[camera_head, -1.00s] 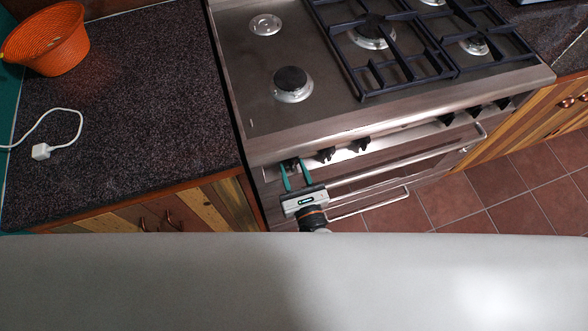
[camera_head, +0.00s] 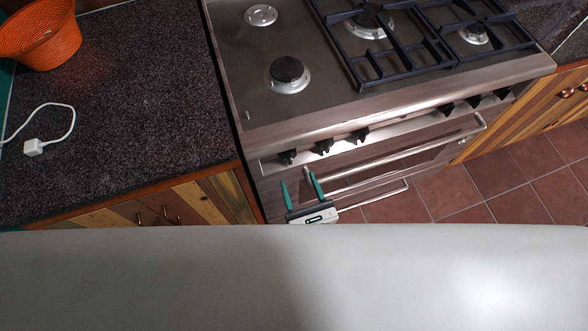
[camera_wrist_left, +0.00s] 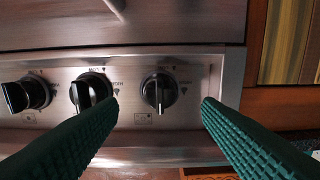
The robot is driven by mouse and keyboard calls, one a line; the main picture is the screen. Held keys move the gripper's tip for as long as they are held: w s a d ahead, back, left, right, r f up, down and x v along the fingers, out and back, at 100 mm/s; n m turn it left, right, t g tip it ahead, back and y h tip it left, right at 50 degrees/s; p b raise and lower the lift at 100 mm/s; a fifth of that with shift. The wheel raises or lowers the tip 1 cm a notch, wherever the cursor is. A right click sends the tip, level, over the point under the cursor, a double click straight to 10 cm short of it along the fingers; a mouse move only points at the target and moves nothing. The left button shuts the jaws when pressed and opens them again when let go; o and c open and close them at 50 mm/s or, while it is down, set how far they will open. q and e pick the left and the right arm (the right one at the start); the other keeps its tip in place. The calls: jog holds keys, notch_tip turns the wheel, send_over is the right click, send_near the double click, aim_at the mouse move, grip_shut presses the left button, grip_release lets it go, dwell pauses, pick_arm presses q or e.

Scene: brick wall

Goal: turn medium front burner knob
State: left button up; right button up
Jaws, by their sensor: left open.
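Black burner knobs line the steel stove's front panel. The leftmost knob (camera_head: 287,157) in the head view has a second knob (camera_head: 323,147) and a third knob (camera_head: 360,136) beside it. My left gripper (camera_head: 298,180) is open and empty, below and apart from the leftmost knob. In the left wrist view the gripper (camera_wrist_left: 160,100) has its green fingers spread, with one upright-handled knob (camera_wrist_left: 160,92) seen between them. The middle knob (camera_wrist_left: 92,92) there is partly behind the left finger. My right gripper is out of view.
The oven handle bar (camera_head: 420,155) runs below the knobs, with a lower bar (camera_head: 375,197) under it. A dark countertop (camera_head: 130,110) lies left of the stove, with an orange basket (camera_head: 45,35) and a white plug (camera_head: 35,147). Tiled floor is free at right.

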pick_arm(q)
jog(key=b+v, duration=0.1)
jog(key=v, duration=0.4)
jog(key=shift+s+d, duration=0.15)
jog(key=shift+s, duration=0.15)
jog(key=s+a+f+n+g, duration=0.2)
jog(key=a+f+g, duration=0.15)
jog(key=f, duration=0.45)
jog(key=s+a+f+n+g+h, duration=0.1)
jog(key=s+a+f+n+g, duration=0.15)
jog(key=a+f, duration=0.4)
jog(key=s+a+f+n+g, duration=0.1)
jog(key=a+f+n+g, duration=0.2)
jog(key=f, duration=0.6)
jog(key=s+a+f+n+g+h, duration=0.2)
jog(key=s+a+f+n, duration=0.4)
jog(key=n, duration=0.5)
jog(key=s+a+f+n+g+h, duration=0.2)
jog(key=s+a+f+n+g, duration=0.3)
jog(key=s+n, duration=0.5)
jog(key=a+f+n, duration=0.1)
jog(key=a+f, duration=0.1)
jog(key=a, duration=0.1)
jog(key=shift+n+h, duration=0.3)
jog(key=shift+n, duration=0.05)
